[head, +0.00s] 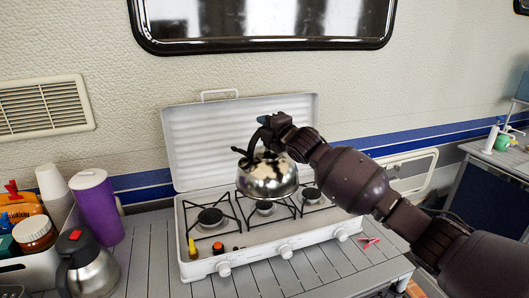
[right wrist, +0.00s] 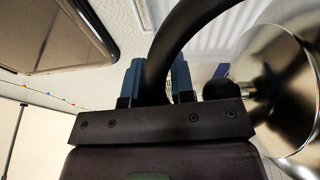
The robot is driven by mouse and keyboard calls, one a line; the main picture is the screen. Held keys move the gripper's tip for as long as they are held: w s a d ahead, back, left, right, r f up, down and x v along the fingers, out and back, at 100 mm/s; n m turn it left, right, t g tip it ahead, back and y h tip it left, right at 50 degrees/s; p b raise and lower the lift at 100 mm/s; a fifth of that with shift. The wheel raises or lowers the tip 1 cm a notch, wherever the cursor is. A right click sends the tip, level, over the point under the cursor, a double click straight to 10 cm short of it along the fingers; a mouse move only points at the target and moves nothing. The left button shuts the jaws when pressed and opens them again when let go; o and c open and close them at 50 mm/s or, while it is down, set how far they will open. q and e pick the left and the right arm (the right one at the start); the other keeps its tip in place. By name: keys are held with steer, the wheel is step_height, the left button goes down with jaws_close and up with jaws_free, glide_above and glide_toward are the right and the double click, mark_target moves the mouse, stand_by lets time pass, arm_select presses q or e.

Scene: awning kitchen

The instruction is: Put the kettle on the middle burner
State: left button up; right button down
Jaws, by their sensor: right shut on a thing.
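The shiny metal kettle (head: 268,181) appears over the back middle of the white camp stove (head: 255,263); I cannot tell whether it touches the grate. My right gripper (head: 268,119) is shut on the kettle's dark curved handle, which also shows between the blue fingers (right wrist: 158,82) in the right wrist view. The kettle's metal body (right wrist: 275,85) fills the right of that view. The middle burner (head: 265,209) shows just below the kettle in the head view. The left burner (head: 211,217) and right burner (head: 311,195) are bare. My left gripper is not in view.
The stove's raised white lid (head: 190,140) stands behind the kettle. A steel jug (head: 90,265), a purple tumbler (head: 97,205) and a white bin with jars stand at the left. A small yellow-topped item (head: 192,247) lies at the stove's front left. The slatted table in front is mostly clear.

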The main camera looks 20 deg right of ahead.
mark_target(265, 150)
steer(key=shift+f, duration=3.7)
steer(key=shift+f+b, duration=0.1)
steer(key=shift+b, duration=0.2)
steer(key=c, duration=1)
jaws_free()
steer(key=shift+f, duration=0.2)
steer(key=shift+o, duration=0.2)
steer(key=shift+r, duration=0.1)
steer(key=shift+s, duration=0.2)
steer(key=p+v, duration=0.1)
steer(key=v, duration=1)
steer(key=shift+s, duration=0.35)
steer(key=shift+d, duration=0.1)
